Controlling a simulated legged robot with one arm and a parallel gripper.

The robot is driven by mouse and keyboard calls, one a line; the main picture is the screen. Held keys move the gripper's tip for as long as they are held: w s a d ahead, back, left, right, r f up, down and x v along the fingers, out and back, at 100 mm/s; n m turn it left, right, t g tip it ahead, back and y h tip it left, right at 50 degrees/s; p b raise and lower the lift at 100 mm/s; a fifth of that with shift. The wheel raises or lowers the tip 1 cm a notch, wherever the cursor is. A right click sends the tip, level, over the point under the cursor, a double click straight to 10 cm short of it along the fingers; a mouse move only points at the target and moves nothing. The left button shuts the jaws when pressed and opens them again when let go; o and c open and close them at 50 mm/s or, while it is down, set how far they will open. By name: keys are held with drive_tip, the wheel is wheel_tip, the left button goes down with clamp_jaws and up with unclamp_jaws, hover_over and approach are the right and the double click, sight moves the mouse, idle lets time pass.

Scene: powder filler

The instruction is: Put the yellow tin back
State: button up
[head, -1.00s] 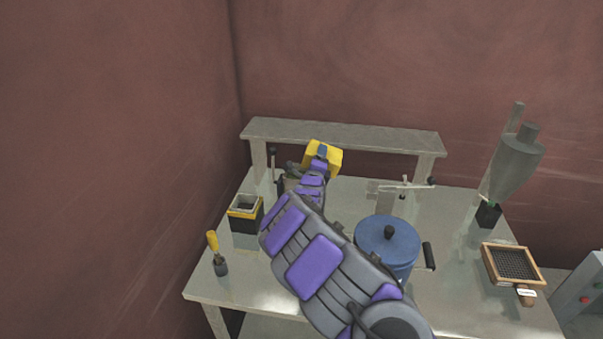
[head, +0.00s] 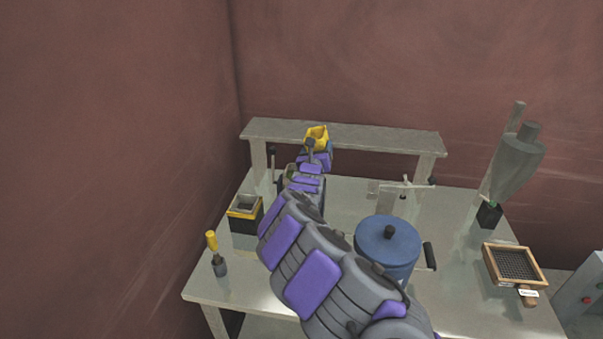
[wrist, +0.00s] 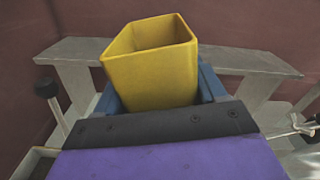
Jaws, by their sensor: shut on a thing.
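The yellow tin (head: 317,133) is an open-topped, angular yellow container. It is in my gripper (head: 316,148) at the back of the table, in front of the raised shelf (head: 380,137). In the wrist view the tin (wrist: 150,75) stands mostly upright with its opening up, slightly tilted, and looks empty as far as I see. The blue jaws of my gripper (wrist: 158,97) are shut on its lower part. The tin's base is hidden behind my wrist, and I cannot tell its exact height over the shelf.
A blue lidded pot (head: 386,240) stands mid-table. A black and yellow box (head: 244,213) and a yellow-handled tool (head: 214,252) are at left. A sieve (head: 513,268) and a grey funnel (head: 514,160) are at right. The shelf's visible top looks bare.

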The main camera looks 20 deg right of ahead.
drive_tip(key=shift+w+a+f+m+b, duration=0.1)
drive_tip(key=shift+f+m+b, duration=0.2)
drive_tip(key=shift+f+m, duration=0.1)
drive_tip(key=shift+w+a+f+m+b, duration=0.1)
drive_tip(key=shift+f+m+b, duration=0.2)
drive_tip(key=shift+f+m, duration=0.1)
drive_tip(key=shift+w+a+m+b, duration=0.15)
drive_tip(key=shift+m+b, duration=0.15)
drive_tip(key=shift+m, duration=0.4)
drive_tip(key=shift+r, duration=0.15)
